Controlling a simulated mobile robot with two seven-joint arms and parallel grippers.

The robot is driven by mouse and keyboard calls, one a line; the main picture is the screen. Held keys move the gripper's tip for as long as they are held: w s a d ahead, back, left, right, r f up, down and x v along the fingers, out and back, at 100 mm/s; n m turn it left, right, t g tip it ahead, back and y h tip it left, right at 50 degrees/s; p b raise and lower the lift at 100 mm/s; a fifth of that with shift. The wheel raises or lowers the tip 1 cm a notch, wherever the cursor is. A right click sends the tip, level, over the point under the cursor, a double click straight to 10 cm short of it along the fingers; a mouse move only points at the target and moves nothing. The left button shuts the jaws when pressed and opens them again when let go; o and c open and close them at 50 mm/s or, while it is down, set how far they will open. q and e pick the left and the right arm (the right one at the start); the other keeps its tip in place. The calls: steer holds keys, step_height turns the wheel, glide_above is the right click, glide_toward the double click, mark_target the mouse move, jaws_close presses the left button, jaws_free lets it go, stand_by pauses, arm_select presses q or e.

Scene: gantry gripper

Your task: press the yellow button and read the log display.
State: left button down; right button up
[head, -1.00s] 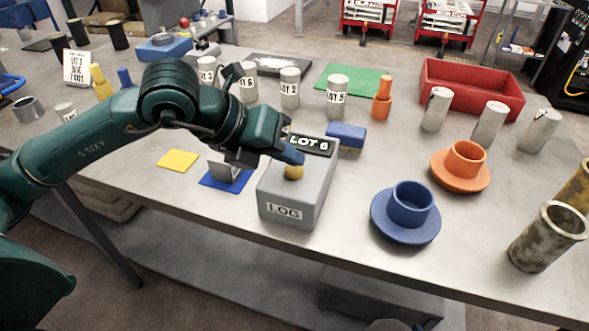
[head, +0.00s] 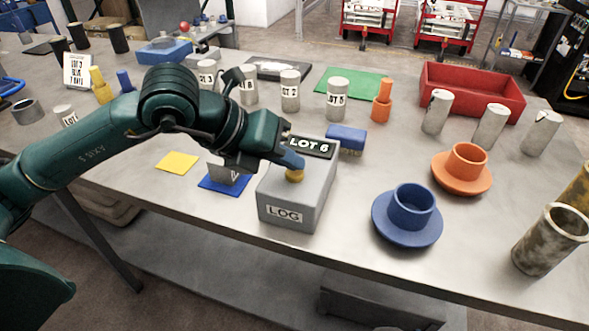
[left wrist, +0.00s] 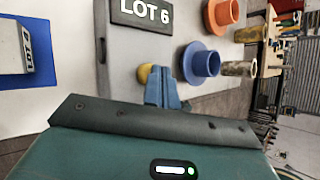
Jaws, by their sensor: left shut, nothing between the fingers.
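The grey log box (head: 292,203) stands near the table's front edge, with a "LOG" label on its front face. Its black display (head: 308,147) on top reads "LOT 6". The yellow button (head: 294,175) is on top of the box, in front of the display. My left gripper (head: 297,164) is shut and empty, its blue fingertips at the button; whether they touch it I cannot tell. In the left wrist view the shut fingers (left wrist: 162,88) are beside the yellow button (left wrist: 144,76), and the display (left wrist: 141,13) shows "LOT 6". My right gripper is not in view.
A blue block (head: 346,138) lies behind the box. A blue flanged cup (head: 408,236) and an orange one (head: 463,182) stand to the right. A blue pad (head: 222,184) with a grey piece and a yellow pad (head: 177,162) lie left. Several labelled cylinders stand behind.

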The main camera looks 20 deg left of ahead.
mark_target(287, 174)
arm_select(q)
steer(key=shift+f, duration=0.2)
steer(key=shift+r, duration=0.1)
stand_by(0.4)
steer(key=shift+r+p, duration=0.3)
steer(key=shift+r, duration=0.55)
steer(key=shift+r+p, duration=1.6)
steer(key=shift+r, duration=0.95)
steer(key=shift+f, duration=0.1)
